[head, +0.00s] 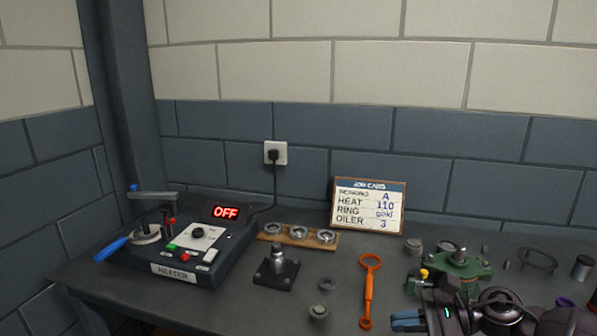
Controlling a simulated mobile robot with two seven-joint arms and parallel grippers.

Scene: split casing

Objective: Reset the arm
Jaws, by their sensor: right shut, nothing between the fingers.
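My right arm comes in at the bottom right corner, dark and low over the front of the bench. Its gripper (408,321) points left, with blue fingers shut and nothing held between them. The fingers are small in view and lie to the right of an orange ring-ended tool (369,290), apart from it. Behind the arm stands a green casing part (460,264) with a round boss on top, its front partly hidden by the arm. My left gripper is not in view.
A heater unit (190,250) reading OFF stands at the left, with a blue-handled tool (110,249) beside it. A wooden rack (298,236) holds three rings. A dark block with a post (277,268) stands mid-bench. A job card (368,206) leans at the back. Loose small parts lie right.

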